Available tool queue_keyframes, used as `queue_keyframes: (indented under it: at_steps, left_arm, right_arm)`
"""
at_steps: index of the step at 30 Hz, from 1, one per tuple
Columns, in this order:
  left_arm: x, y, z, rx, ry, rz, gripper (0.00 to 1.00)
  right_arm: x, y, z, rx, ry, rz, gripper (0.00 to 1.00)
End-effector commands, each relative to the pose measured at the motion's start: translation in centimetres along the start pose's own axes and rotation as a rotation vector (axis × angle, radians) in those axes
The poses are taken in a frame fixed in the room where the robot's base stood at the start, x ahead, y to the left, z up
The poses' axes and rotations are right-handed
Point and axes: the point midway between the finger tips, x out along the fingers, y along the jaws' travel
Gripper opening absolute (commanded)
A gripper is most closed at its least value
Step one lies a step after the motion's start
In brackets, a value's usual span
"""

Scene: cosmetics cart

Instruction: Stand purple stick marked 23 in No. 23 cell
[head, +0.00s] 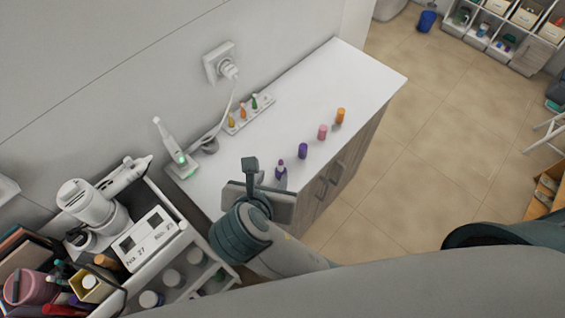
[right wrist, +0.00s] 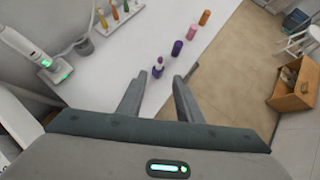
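A purple stick (head: 281,171), uncapped with a narrower tip, stands upright on the white counter. It also shows in the right wrist view (right wrist: 158,68); its marking is not readable. My right gripper (head: 266,172) is open, its fingers either side of the line to the stick. In the right wrist view the stick appears just beyond the fingertips (right wrist: 159,80), with nothing held. A white holder (head: 151,242) with two square cells, labelled No. 27 and No. 23, sits on the cart at lower left; both cells look empty. My left gripper is not in view.
Purple (head: 302,151), pink (head: 323,132) and orange (head: 340,116) caps stand in a row on the counter (head: 340,70). A rack (head: 249,116) holds several coloured sticks by the wall. The cart carries a hair dryer (head: 92,205) and crowded cups.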

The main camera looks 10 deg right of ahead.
Motion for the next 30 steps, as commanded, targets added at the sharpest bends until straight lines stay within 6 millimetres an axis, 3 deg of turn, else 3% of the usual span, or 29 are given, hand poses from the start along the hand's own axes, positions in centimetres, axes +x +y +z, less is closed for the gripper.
queue_keyframes:
  at_steps: [14,30]
  left_arm:
    - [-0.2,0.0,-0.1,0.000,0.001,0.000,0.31]
    - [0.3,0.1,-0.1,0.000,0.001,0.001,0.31]
  right_arm:
    - [1.2,0.0,0.1,-0.002,-0.005,0.000,0.33]
    - [8.7,0.0,0.1,-0.001,-0.006,0.001,0.33]
